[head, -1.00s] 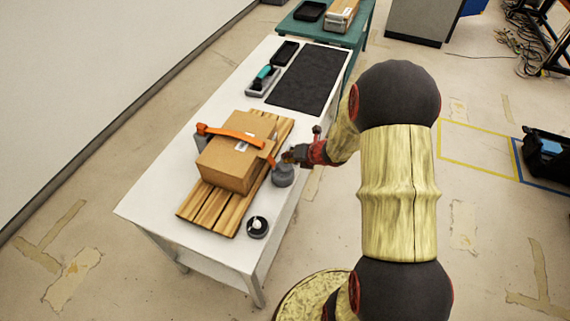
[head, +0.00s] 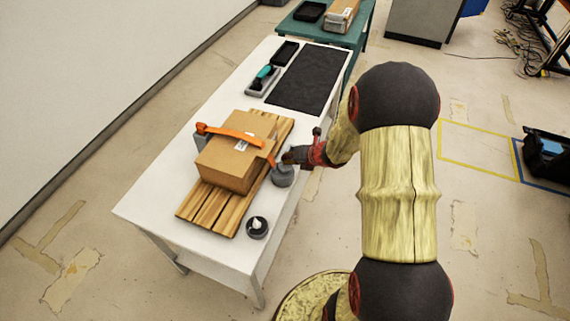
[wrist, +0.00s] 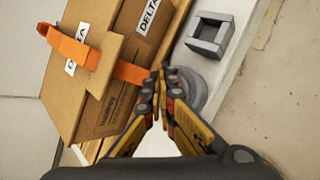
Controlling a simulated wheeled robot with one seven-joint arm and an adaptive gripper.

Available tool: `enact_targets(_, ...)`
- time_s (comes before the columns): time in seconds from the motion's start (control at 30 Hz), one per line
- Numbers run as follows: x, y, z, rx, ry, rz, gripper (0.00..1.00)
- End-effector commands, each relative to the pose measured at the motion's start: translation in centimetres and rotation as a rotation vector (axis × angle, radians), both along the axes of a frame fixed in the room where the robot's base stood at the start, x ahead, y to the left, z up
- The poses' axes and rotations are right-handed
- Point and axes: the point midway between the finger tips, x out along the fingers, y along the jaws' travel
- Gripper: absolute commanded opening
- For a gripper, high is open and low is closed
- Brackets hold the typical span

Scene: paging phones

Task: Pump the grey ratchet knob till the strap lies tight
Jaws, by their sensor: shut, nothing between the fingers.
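The grey ratchet knob (head: 283,176) is a round body at the right side of the cardboard box (head: 229,168). It also shows in the wrist view (wrist: 196,90), partly hidden behind my fingers. The orange strap (head: 236,134) runs over the box and down its right side beside the knob; in the wrist view the strap (wrist: 130,71) passes under a cardboard flap (wrist: 104,68). My gripper (head: 290,155) is at the top of the knob. In the wrist view my fingers (wrist: 163,72) are shut and empty, in front of the knob; contact cannot be told.
The box stands on a slatted wooden board (head: 208,208) on the white table (head: 150,205). A small dark pot (head: 257,228) is at the near right. A black mat (head: 304,80) and trays lie farther back. A hollow grey square block (wrist: 209,35) shows in the wrist view.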

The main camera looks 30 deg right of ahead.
Motion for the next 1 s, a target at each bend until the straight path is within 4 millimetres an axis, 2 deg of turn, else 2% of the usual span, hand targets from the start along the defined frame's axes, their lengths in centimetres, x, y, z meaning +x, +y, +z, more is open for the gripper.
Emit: enact_targets(1.0,-0.1,0.1,-1.3,0.001,0.003,0.000,0.00)
